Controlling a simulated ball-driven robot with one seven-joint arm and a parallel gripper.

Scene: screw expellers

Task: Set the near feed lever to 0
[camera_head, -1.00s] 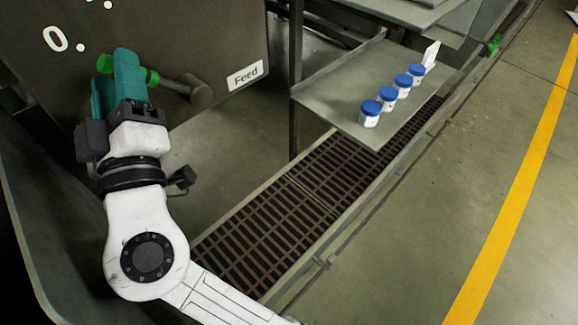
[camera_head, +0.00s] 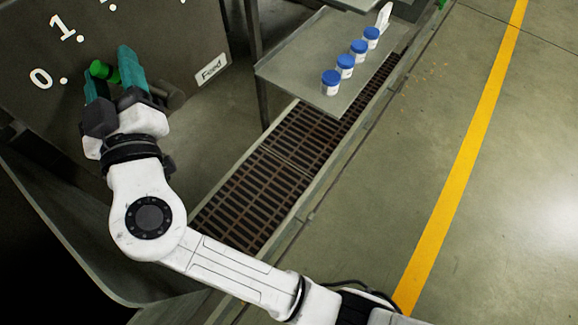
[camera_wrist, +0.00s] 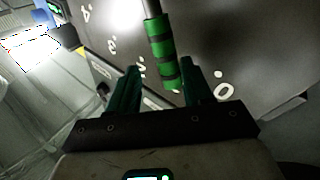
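The feed lever has a green handle with black bands (camera_wrist: 160,50). In the wrist view the handle lies between the two teal fingers of my gripper (camera_wrist: 161,68), with a visible gap on each side. In the head view the green handle end (camera_head: 103,71) shows between the fingertips of my gripper (camera_head: 109,66). My gripper is open around the handle. In the wrist view the handle end lies between the 2 and the 0 (camera_wrist: 222,90); its exact setting cannot be told. The 0 mark (camera_head: 40,78) is left of the handle in the head view. My fingers mostly hide the lever's pivot.
The dark panel (camera_head: 170,35) bears the numbers and a Feed label (camera_head: 211,69). A metal shelf (camera_head: 290,75) to the right holds several blue-capped jars (camera_head: 331,84). A rusty floor grate (camera_head: 290,150) runs below it. Open floor (camera_head: 520,190) is at the right.

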